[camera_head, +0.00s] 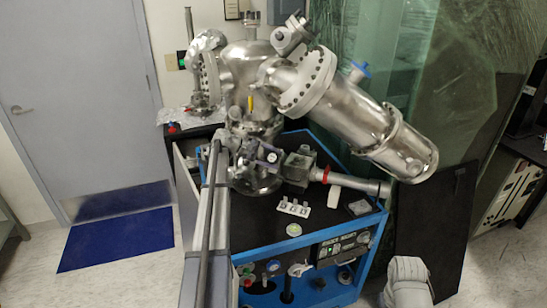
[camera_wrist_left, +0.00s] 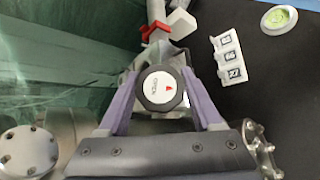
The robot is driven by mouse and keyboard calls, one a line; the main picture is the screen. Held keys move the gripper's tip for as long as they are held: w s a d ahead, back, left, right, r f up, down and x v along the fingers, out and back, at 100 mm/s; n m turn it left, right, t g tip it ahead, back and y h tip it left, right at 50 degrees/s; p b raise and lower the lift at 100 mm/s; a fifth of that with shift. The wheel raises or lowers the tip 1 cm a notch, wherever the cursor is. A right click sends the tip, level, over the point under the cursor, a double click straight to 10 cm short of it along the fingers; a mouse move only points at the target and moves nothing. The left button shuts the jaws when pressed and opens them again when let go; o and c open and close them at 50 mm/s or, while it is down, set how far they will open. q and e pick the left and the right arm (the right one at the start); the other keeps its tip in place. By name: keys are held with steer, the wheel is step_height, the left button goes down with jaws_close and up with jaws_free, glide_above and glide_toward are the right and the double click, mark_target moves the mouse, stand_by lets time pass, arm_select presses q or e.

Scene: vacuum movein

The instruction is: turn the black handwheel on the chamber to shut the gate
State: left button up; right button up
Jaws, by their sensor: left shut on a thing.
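The black handwheel (camera_wrist_left: 160,106) has a white centre disc with a small red mark and lettering too small to read for certain. It sits between the two purple fingers of my left gripper (camera_wrist_left: 159,78) in the left wrist view. The fingers are closed on its rim from both sides. In the head view my left gripper (camera_head: 266,153) is at the front of the steel vacuum chamber (camera_head: 247,62), and the handwheel is too small and covered to make out clearly.
The chamber stands on a blue-framed cart (camera_head: 262,237) with a black top. A small white block with labelled pieces (camera_head: 293,208) and a round green-topped disc (camera_head: 294,230) lie on it. A large steel cylinder (camera_head: 352,112) juts right. Green glass stands behind.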

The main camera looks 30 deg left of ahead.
stand_by(0.4)
arm_select(q)
steer(key=o, duration=1.4)
steer(key=shift+c, duration=0.2)
